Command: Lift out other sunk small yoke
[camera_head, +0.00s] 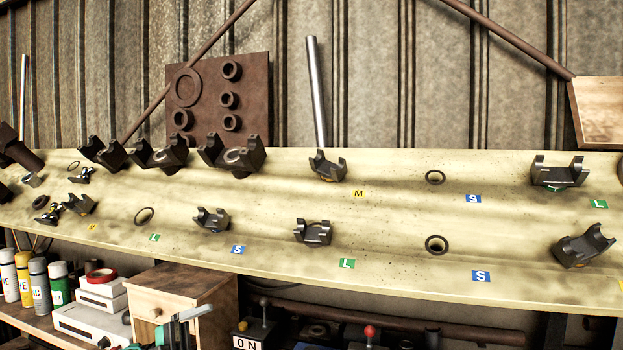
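Dark metal yokes sit along a long pale sloped board. One yoke (211,219) sits low on the board just left of a blue S label (238,250). Another yoke (313,233) sits left of a green L label (347,263). Two ringed holes, an upper one (435,177) and a lower one (437,245), are near blue S labels and hold no yoke. Which yoke is the sunk small one, I cannot tell for certain.
A yoke with a silver shaft (316,100) stands up at the back, by a yellow M label (359,194). More yokes sit at the right (584,246) and upper left (232,158). Below the board are a wooden box (180,292) and spray cans (40,285).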

